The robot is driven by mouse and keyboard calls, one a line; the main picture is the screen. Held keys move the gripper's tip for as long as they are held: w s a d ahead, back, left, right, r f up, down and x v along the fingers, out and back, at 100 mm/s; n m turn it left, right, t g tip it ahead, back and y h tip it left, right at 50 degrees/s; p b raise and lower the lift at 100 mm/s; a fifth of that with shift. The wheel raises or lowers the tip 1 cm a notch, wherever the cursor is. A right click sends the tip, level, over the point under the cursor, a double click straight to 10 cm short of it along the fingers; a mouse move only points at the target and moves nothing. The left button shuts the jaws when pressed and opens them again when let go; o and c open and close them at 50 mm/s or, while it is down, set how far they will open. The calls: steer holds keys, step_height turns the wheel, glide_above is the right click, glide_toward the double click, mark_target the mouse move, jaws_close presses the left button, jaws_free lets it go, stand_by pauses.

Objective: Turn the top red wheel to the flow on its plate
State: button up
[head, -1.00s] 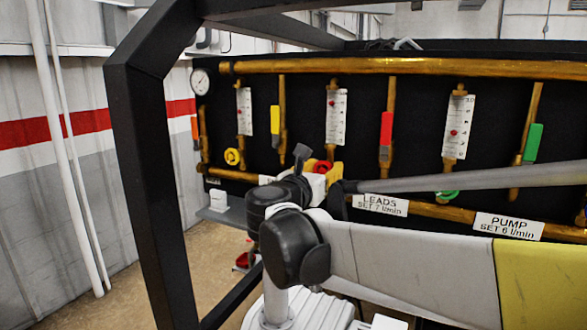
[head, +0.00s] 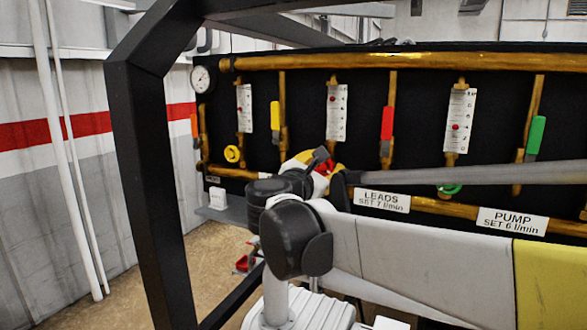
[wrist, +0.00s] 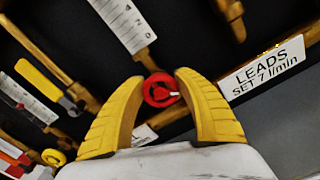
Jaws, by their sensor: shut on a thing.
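The red wheel (wrist: 160,89) sits on the black panel between the yellow fingers of my gripper (wrist: 159,77), which is shut on it. In the head view the wheel (head: 322,169) is mostly hidden by my gripper and wrist. The plate (head: 382,202) to its lower right reads LEADS SET 7 l/min; it also shows in the wrist view (wrist: 262,72). Above the wheel is a white flow scale (head: 336,112) with a red float a little above its middle. The float's exact reading is too small to tell.
A yellow wheel (head: 232,154) is to the left and a green wheel (head: 450,189) to the right, partly behind my arm. Yellow, red and green lever handles hang between the scales. A black frame post (head: 150,190) stands at the left.

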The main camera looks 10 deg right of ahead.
steer(key=shift+f+m, duration=0.1)
steer(key=shift+m, duration=0.4)
steer(key=o, duration=1.2)
steer(key=shift+s, duration=0.15)
steer(key=shift+a, duration=0.1)
steer(key=v, duration=1.2)
